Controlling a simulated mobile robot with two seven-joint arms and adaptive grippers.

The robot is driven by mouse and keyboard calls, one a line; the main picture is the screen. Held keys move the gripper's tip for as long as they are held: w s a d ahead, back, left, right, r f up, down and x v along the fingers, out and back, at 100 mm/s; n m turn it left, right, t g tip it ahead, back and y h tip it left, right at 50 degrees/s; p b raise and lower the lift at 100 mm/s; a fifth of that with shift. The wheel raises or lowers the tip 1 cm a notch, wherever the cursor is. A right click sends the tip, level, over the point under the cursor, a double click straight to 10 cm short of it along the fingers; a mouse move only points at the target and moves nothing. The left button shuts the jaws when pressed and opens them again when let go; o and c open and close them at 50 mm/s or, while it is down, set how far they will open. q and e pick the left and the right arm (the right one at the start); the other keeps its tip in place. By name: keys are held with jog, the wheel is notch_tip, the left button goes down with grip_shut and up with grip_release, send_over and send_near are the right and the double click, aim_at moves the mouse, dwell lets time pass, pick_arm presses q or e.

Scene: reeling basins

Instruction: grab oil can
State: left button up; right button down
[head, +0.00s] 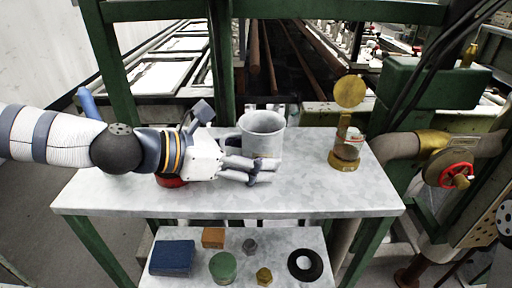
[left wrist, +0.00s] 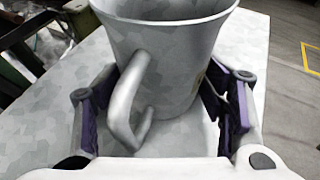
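A grey metal mug-shaped vessel (head: 263,130) with a side handle stands upright on the table; I cannot tell whether it is the oil can. My left gripper (head: 262,171) is at its near side. In the left wrist view the vessel (left wrist: 180,60) fills the space ahead, handle towards me. The open fingers of the left gripper (left wrist: 160,110) lie on either side, the right one close to its wall; contact is unclear. A red object (head: 171,182) is mostly hidden under my left arm. My right gripper is not in view.
A brass-and-glass piece with a raised round lid (head: 347,145) stands at the table's right. The lower shelf holds a blue block (head: 172,257), a green round piece (head: 222,267), a black ring (head: 305,252) and small parts. The tabletop's (head: 320,195) front right is clear.

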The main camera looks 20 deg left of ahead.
pick_arm(q)
jog(key=c, duration=0.8)
